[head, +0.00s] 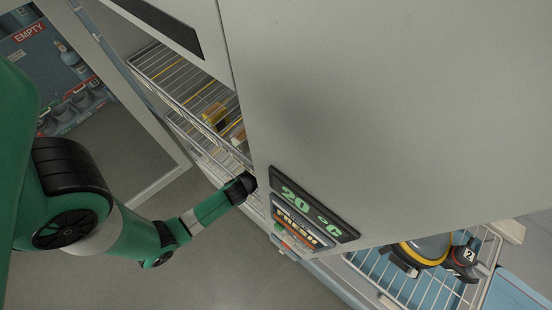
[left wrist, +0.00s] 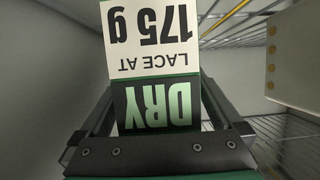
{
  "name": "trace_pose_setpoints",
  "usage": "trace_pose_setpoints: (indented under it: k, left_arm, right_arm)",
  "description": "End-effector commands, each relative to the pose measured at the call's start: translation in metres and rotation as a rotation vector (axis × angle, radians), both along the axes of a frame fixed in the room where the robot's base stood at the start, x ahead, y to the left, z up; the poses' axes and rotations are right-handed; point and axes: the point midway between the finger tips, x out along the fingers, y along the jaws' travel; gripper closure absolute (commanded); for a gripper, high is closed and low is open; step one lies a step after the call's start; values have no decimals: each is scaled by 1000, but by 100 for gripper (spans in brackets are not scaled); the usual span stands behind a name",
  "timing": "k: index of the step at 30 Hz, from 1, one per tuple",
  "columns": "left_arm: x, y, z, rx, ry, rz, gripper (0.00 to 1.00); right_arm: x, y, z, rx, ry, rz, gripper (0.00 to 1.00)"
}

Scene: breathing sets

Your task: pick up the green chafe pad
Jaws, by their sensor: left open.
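My left gripper (head: 246,186) reaches in at the wire shelving beside a large pale cabinet panel in the head view; its fingertips are hidden there. In the left wrist view the left gripper (left wrist: 157,92) is open, with a dark finger on each side of a labelled panel. The panel (left wrist: 150,60) is white with upside-down "LACE AT 175 g" above a black part reading "DRY" in green. A thin green strip runs between these parts. I cannot tell whether this is the green chafe pad, or whether the fingers touch it. My right gripper is not in view.
Small brown and yellow blocks (head: 214,113) lie on the wire shelf (head: 170,70). The pale panel (head: 400,110) fills the upper right. A wire basket (head: 440,290) with a yellow-and-grey round item (head: 428,247) is at lower right. A pale block (left wrist: 296,55) stands at right in the wrist view.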

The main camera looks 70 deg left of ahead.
Motion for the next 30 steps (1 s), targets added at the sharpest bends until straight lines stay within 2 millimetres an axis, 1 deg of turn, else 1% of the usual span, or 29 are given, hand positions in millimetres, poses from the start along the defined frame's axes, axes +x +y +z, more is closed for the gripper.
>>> trace_pose_setpoints:
  k: [6,7,11,12,14,15,17,18,20,21,23,30]
  left_arm:
    - [2,1,-1,0,0,0,0]
    - [2,1,-1,0,0,0,4]
    - [2,1,-1,0,0,0,27]
    - [1,1,-1,0,0,0,34]
    - [1,1,-1,0,0,0,45]
    - [1,1,-1,0,0,0,52]
    - [1,1,-1,0,0,0,63]
    - [1,1,-1,0,0,0,70]
    - [1,1,-1,0,0,0,81]
    - [1,1,-1,0,0,0,88]
    - [1,1,-1,0,0,0,99]
    - [2,1,0,1,-3,-1,100]
  right_arm:
    - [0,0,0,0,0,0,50]
    - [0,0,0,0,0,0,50]
    - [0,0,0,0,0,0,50]
    - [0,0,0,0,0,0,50]
    - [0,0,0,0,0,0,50]
    - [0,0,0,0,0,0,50]
    - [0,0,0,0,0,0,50]
    - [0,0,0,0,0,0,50]
    - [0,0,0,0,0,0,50]
    - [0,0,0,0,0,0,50]
    - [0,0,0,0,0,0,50]
    - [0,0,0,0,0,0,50]
